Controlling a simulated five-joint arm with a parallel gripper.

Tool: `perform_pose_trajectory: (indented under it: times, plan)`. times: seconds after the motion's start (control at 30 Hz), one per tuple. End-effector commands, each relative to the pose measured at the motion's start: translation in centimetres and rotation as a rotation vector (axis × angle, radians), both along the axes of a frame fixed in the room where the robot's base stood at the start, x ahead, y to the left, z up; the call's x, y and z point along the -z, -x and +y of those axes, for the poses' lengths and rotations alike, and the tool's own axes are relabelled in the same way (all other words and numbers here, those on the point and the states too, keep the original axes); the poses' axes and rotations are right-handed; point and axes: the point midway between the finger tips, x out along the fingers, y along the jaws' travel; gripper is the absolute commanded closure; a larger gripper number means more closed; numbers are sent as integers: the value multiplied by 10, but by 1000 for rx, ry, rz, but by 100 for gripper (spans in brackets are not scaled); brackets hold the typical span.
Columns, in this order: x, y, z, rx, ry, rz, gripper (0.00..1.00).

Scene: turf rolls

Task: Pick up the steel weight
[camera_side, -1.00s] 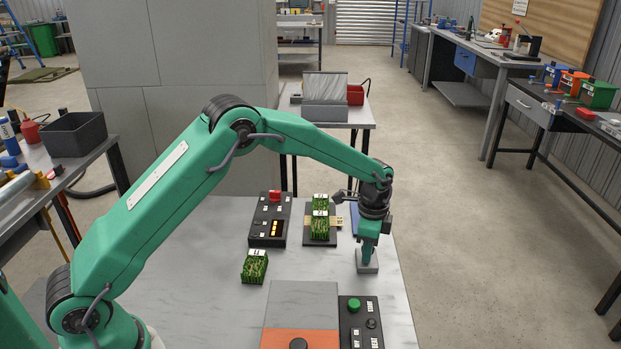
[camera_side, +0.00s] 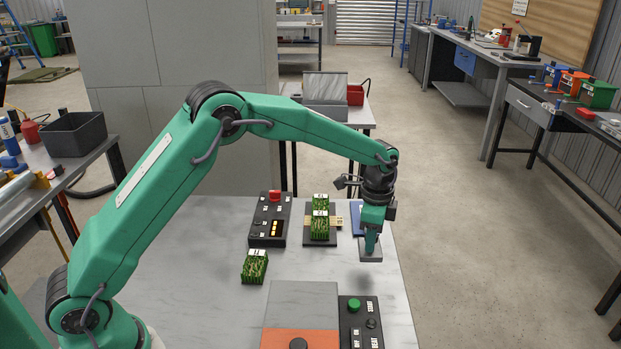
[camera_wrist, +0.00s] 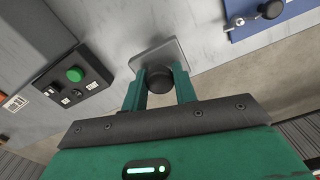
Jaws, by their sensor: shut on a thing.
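The steel weight (camera_side: 370,256) is a grey flat block with a dark round knob on top. My gripper (camera_side: 371,240) is shut on its knob from above. The weight hangs a little above the tabletop (camera_side: 318,267), with a soft shadow below it. In the wrist view my gripper's fingers (camera_wrist: 159,88) stand on either side of the dark knob, and the grey plate of the steel weight (camera_wrist: 160,52) shows beyond them. The fingertips are partly hidden in the side view.
Green turf rolls sit on a dark stand (camera_side: 320,241), and another turf roll (camera_side: 254,267) lies on the table. A red-button panel (camera_side: 270,218) stands behind. A green-button panel (camera_side: 361,320) and a grey-and-orange plate (camera_side: 302,300) are in front. A blue board (camera_wrist: 262,22) is nearby.

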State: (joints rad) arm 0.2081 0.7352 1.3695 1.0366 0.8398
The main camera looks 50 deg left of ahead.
Motion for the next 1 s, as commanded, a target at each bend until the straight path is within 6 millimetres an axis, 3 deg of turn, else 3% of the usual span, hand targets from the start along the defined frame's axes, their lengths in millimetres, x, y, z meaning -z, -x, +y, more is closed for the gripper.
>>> perform_pose_trajectory:
  times: [0.5, 1.0]
  plan:
    - [-50, 54, -62, 1, 2, -3, 100]
    - [-61, 67, -76, -1, 1, -2, 100]
